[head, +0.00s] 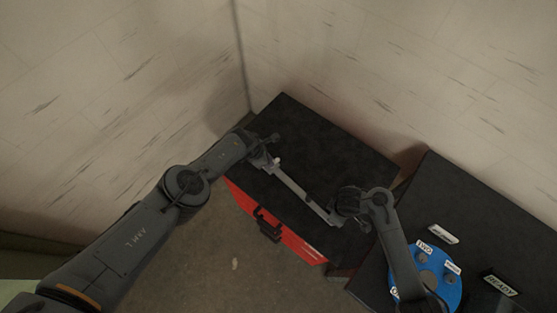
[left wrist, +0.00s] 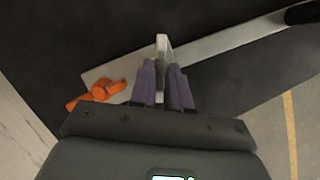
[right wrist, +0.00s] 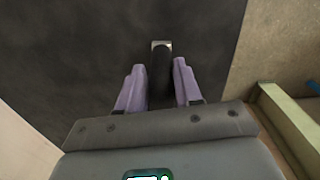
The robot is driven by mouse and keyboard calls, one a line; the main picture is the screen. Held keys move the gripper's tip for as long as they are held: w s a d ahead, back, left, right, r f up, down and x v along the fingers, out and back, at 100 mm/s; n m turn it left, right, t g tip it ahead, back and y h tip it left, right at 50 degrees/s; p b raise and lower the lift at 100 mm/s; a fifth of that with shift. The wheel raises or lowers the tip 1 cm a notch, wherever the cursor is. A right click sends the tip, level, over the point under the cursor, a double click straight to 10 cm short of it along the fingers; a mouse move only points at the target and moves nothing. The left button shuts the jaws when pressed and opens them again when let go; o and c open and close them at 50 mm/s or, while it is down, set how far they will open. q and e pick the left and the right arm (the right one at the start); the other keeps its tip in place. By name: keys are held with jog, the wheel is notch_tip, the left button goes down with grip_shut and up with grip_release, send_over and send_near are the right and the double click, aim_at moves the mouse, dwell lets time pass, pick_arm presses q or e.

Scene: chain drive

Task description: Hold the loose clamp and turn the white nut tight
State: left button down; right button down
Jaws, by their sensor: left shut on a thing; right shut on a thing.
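A long pale metal bar (head: 300,192) lies over the black top of a red chest. In the left wrist view the bar (left wrist: 225,40) runs diagonally, with an orange winged part (left wrist: 97,94) at one end and a black part (left wrist: 302,12) at the other. My left gripper (head: 270,157) is at the bar's far end, shut on a small pale piece (left wrist: 162,44) that stands at the bar. I cannot tell whether this is the white nut or part of the clamp. My right gripper (head: 342,208) is at the near end, shut on a black handle (right wrist: 160,72).
The red chest (head: 285,236) has a black handle (head: 267,225) on its front. A second black surface (head: 480,230) to the right carries a blue round object (head: 432,272) with white labels and a READY sign (head: 500,285). Pale walls stand behind.

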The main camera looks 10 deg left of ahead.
pick_arm(q)
jog(key=shift+m, duration=0.4)
dwell(0.3)
jog(key=c, duration=1.1)
grip_release()
jog(key=shift+a, duration=0.15)
jog(key=shift+a+r, duration=0.1)
jog(key=shift+a, duration=0.05)
jog(key=shift+s+a+r, duration=0.15)
jog(key=shift+a+r, duration=0.05)
jog(key=v, duration=1.1)
jog(key=shift+w+d+r, duration=0.2)
jog(key=shift+w+r, duration=0.05)
jog(key=shift+w, duration=0.05)
jog(key=shift+c, duration=0.3)
